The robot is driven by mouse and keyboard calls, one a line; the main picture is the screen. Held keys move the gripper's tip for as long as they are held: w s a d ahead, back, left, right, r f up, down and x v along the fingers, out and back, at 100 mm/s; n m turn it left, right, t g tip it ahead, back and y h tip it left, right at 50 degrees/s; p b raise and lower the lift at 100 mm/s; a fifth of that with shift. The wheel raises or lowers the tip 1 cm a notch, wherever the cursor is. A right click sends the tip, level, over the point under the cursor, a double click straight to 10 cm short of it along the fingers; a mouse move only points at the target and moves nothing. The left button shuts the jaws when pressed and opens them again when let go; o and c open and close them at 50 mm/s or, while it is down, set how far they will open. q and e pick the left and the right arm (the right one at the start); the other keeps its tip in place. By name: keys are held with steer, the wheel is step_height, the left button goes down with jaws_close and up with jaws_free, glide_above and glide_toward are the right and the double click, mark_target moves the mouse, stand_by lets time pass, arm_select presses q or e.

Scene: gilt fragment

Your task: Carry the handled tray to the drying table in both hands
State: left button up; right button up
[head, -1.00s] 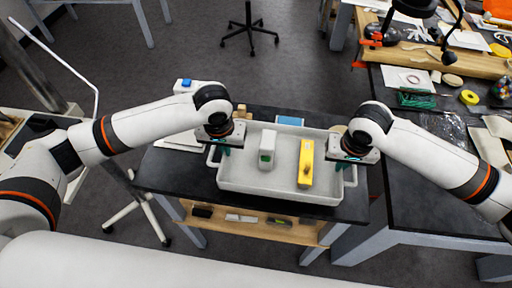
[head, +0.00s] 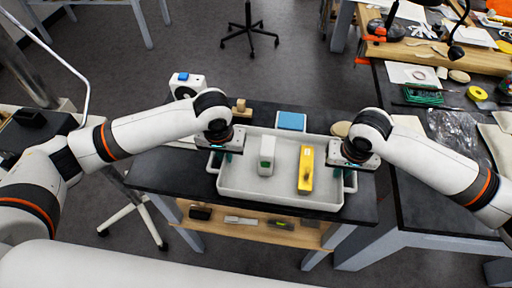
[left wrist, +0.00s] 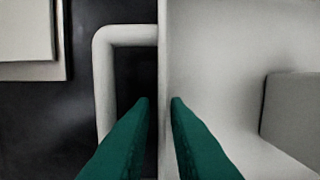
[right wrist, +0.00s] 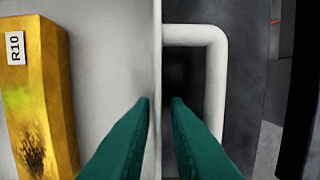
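The handled tray (head: 285,189) is pale grey and level, over the black-topped table (head: 160,175). I cannot tell whether it touches the top. It carries a white block with a green mark (head: 267,155) and a yellow block (head: 305,168) labelled R10 in the right wrist view. My left gripper (left wrist: 159,100) straddles the tray's left wall, fingers close in on both sides; the left handle (left wrist: 104,80) is just outside. My right gripper (right wrist: 159,100) straddles the right wall likewise, beside the right handle (right wrist: 216,80). Contact faces are hidden.
Behind the tray stand a blue box (head: 291,121), a white device with a blue top (head: 187,87) and a small wooden piece (head: 241,107). A round tan disc (head: 341,129) is near my right gripper. A cluttered dark workbench (head: 400,200) adjoins on the right.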

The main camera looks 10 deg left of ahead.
arm_select(q)
steer(key=shift+o, duration=0.8)
steer(key=shift+r, duration=0.1)
arm_select(e)
steer(key=shift+o, duration=0.8)
steer(key=shift+r, duration=0.1)
steer(key=shift+r, duration=0.15)
arm_select(q)
step_height(320, 180, up, 12)
steer(key=s, duration=0.1)
steer(key=shift+s, duration=0.2)
arm_select(e)
step_height(320, 180, up, 12)
steer(key=s, duration=0.1)
steer(key=shift+s, duration=0.2)
arm_select(q)
steer(key=shift+s, duration=0.1)
arm_select(e)
steer(key=shift+s+f, duration=0.1)
steer(key=shift+f, duration=0.15)
